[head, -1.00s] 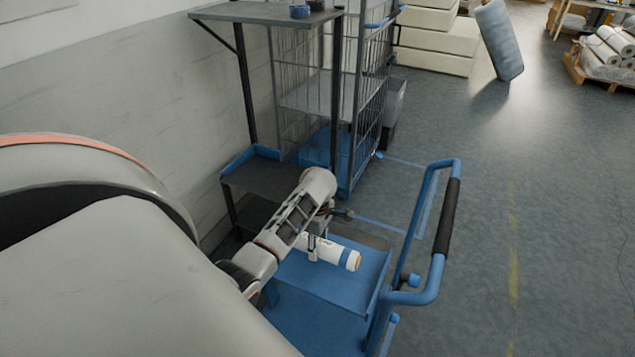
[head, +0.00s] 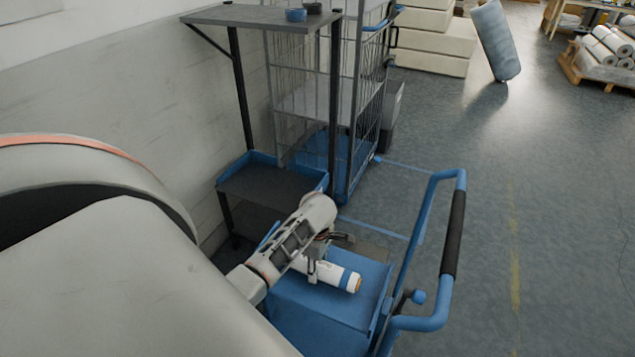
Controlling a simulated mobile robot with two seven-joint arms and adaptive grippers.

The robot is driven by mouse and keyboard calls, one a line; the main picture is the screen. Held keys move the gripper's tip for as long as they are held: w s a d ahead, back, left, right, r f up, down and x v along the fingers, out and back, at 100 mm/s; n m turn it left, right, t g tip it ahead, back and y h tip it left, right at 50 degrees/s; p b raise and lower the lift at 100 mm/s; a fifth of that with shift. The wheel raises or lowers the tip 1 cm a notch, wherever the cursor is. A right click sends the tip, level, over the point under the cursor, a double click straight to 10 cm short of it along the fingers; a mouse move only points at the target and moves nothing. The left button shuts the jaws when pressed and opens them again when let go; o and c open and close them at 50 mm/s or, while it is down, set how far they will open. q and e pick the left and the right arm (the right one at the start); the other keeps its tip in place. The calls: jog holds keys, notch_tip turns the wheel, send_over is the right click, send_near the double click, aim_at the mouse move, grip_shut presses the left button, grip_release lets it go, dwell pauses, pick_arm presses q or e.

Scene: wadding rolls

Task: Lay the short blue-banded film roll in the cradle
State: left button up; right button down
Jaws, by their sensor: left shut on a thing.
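The short film roll (head: 333,276) is white, with a blue band near its right end and an orange-brown core showing there. My left gripper (head: 313,271) is shut around the roll's middle from above. The roll lies roughly level over the top of the blue trolley (head: 325,309); I cannot tell whether it touches it. My left arm hides the roll's left end. No cradle can be made out clearly. My right gripper is not in view.
The trolley's blue handle with a black grip (head: 453,235) rises on the right. Behind stand a dark blue-edged shelf rack (head: 270,188) and a wire cage cart (head: 358,120). A grey-blue roll (head: 496,40) leans farther back. The floor at right is clear.

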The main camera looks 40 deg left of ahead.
pick_arm(q)
jog(key=shift+f, duration=0.1)
jog(key=shift+f, duration=0.3)
jog(key=shift+f, duration=0.15)
jog(key=o, duration=1.5)
